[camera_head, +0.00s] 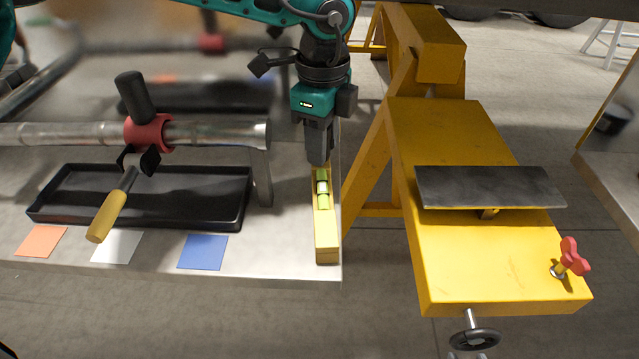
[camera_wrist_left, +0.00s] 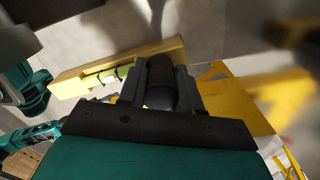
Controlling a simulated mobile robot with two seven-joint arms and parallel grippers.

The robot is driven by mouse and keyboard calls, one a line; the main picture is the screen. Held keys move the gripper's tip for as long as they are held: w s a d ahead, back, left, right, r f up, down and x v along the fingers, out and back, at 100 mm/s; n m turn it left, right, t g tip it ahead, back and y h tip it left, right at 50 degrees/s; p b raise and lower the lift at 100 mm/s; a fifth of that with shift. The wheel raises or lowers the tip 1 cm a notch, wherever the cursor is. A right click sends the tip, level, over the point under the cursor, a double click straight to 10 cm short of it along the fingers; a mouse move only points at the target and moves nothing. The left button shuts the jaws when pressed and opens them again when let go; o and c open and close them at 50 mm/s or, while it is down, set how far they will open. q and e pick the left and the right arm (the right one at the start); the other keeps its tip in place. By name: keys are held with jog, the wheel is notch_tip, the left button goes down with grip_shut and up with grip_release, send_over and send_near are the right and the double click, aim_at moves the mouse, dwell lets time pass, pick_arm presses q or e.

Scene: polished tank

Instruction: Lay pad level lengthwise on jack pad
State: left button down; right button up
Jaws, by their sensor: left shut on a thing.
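The pad level is a yellow bar with a green vial (camera_head: 325,238) at the right edge of the steel bench. It points toward the front and also shows in the left wrist view (camera_wrist_left: 150,56). My left gripper (camera_head: 319,158) points down at its far end and is shut on it. I cannot tell whether the level touches the bench or is slightly raised. The jack pad is a dark grey flat plate (camera_head: 490,187) on top of the yellow stand to the right, bare and wider left to right. My right gripper is not in view.
The steel bench (camera_head: 290,262) holds a black tray (camera_head: 60,205), a pipe with a red clamp (camera_head: 150,133), a yellow-handled tool (camera_head: 107,213) and coloured squares. A gap separates bench and yellow stand (camera_head: 490,265). A red knob (camera_head: 572,257) rises at the stand's front right.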

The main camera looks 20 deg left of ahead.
pick_arm(q)
jog(key=shift+r, duration=0.1)
jog(key=shift+r+p, duration=0.75)
jog(key=shift+r, duration=3.2)
jog(key=shift+w, duration=0.1)
